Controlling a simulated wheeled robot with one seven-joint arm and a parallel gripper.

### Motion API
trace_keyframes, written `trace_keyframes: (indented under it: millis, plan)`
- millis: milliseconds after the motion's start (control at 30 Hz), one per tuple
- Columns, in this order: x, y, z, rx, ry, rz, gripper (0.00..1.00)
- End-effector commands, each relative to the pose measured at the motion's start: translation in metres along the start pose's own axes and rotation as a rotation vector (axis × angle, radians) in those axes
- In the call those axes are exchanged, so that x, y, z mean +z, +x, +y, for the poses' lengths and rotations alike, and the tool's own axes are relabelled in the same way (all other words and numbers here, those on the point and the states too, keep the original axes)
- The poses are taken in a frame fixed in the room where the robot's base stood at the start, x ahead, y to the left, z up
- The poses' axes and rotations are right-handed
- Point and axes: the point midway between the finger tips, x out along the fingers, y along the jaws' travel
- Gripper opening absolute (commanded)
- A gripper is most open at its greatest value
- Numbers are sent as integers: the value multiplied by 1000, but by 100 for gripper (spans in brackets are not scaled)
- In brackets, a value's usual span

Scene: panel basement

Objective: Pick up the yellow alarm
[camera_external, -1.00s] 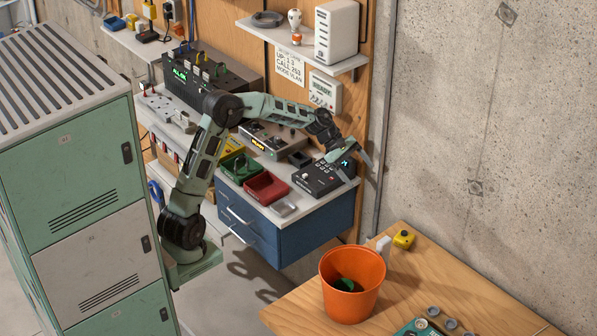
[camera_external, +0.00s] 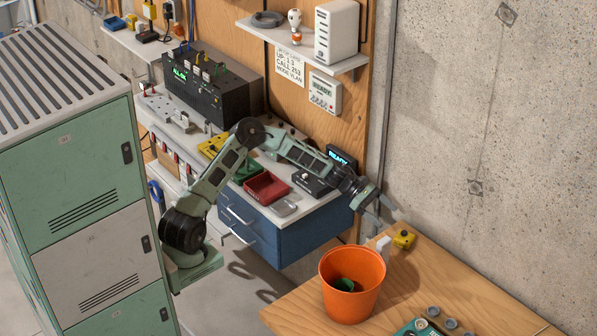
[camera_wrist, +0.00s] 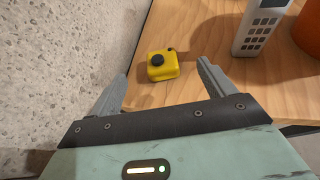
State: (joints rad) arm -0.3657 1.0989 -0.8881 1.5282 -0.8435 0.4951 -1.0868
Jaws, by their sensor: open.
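The yellow alarm (camera_external: 404,239) is a small yellow box with a dark round button, lying near the back edge of the wooden table (camera_external: 445,281), close to the concrete wall. In the wrist view the yellow alarm (camera_wrist: 162,66) sits ahead of and between my spread fingers, resting on the wood. My gripper (camera_external: 387,221) is open and empty, a short way from the alarm at its upper left in the external view. In the wrist view my gripper (camera_wrist: 163,85) shows both grey fingers apart, with neither touching the alarm.
A white handset-like device (camera_wrist: 262,27) stands right of the alarm in the wrist view. An orange bucket (camera_external: 352,290) with something green inside is near it. The concrete wall (camera_wrist: 70,50) rises close on the left. The blue drawer workbench (camera_external: 275,235) stands behind the table.

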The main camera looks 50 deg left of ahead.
Motion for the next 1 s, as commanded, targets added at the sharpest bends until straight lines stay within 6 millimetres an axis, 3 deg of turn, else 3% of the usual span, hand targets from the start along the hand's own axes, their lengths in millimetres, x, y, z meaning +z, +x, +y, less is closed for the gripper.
trace_keyframes:
  millis: [100,200,500,767,1000]
  plan:
    - [-18,8,0,-1,0,-2,82]
    - [-21,17,0,-1,2,-1,82]
    - [-20,65,0,-1,3,0,82]
    - [-20,85,0,-1,3,0,82]
    - [-19,119,2,-1,3,-1,82]
